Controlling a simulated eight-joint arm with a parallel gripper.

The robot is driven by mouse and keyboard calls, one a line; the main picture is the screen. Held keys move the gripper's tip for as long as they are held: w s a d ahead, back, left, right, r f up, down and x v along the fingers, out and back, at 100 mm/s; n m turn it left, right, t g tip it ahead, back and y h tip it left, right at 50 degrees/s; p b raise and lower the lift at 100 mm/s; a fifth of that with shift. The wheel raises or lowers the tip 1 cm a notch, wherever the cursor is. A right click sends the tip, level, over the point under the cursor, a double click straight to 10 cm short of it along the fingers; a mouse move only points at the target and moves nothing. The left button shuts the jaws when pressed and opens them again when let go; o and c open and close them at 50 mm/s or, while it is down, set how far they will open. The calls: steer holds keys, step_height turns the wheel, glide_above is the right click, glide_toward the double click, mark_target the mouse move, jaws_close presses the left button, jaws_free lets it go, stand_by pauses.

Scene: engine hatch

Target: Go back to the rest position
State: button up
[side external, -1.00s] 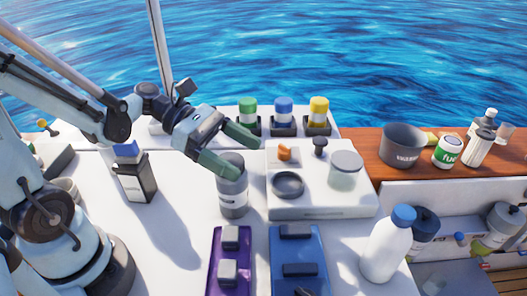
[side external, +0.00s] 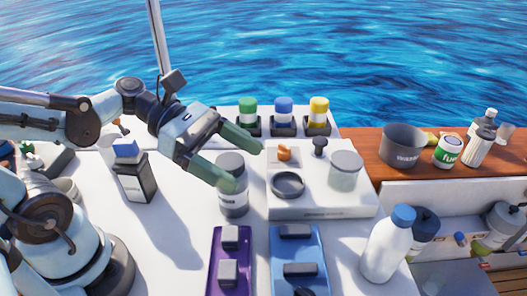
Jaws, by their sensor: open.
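My gripper (side external: 238,168) is open, with its two green fingers spread apart and nothing between them that I can make out. It hangs over the white deck, pointing right and down. I cannot tell whether finger and bottle touch.
A white unit (side external: 320,211) with a ring, knobs and a jar stands to the right. Purple (side external: 213,265) and blue (side external: 312,250) trays lie in front. A black bottle with a blue cap (side external: 137,182) stands left. Capped containers (side external: 284,112) line the back. A white bottle (side external: 386,250) stands front right.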

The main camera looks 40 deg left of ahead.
steer(key=shift+s+d+r, duration=1.1)
steer(key=shift+s+d, duration=0.15)
steer(key=shift+d, duration=0.1)
